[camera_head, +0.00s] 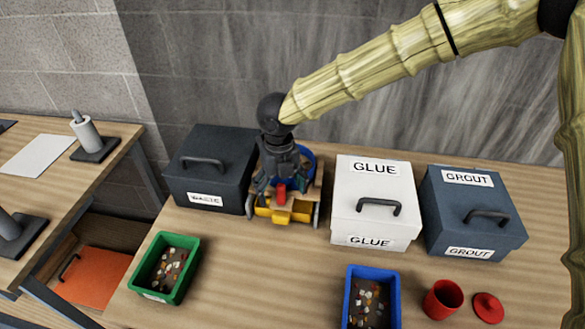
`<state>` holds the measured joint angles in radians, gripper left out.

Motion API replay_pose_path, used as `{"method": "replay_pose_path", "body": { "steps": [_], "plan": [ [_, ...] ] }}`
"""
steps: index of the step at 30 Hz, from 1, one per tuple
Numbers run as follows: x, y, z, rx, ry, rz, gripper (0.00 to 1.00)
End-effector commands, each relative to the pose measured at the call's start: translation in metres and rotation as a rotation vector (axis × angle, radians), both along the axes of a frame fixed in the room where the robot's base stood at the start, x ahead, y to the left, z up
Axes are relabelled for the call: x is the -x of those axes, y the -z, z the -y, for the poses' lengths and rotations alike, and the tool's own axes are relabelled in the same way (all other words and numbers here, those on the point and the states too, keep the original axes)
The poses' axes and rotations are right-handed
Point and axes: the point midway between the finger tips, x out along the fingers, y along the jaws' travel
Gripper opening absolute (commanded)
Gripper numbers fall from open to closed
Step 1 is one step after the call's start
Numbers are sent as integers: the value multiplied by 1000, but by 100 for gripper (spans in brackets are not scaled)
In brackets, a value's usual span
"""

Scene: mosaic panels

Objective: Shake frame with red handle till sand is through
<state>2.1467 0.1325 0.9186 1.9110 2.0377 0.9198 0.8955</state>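The frame with the red handle (281,192) is part of a small wooden stand at the back middle of the table, between the dark box and the white GLUE box. A blue round rim (308,158) shows behind it, and a yellow tray (284,216) sits low at its front. My gripper (281,186) points down over the stand, with its fingers at either side of the red handle. Whether the fingers press on the handle is too small to tell. My gripper hides most of the frame, and no sand can be made out.
A dark box (215,150) stands close left, the white GLUE box (370,222) close right, then a blue-grey GROUT box (470,200). A green bin (196,240), a blue bin (396,300), a red cup (441,300) and a red lid (488,307) lie in front. The front middle is clear.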

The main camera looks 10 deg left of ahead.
Motion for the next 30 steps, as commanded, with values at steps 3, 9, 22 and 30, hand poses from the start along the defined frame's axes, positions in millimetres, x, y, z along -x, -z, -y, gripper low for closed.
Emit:
{"method": "replay_pose_path", "body": {
  "steps": [3,9,22,30],
  "plan": [
    [0,0,0,0,0,0,55],
    [0,0,0,0,0,0,18],
    [15,-1,0,0,0,-1,17],
    [38,-1,1,1,1,-1,17]
  ]
}}
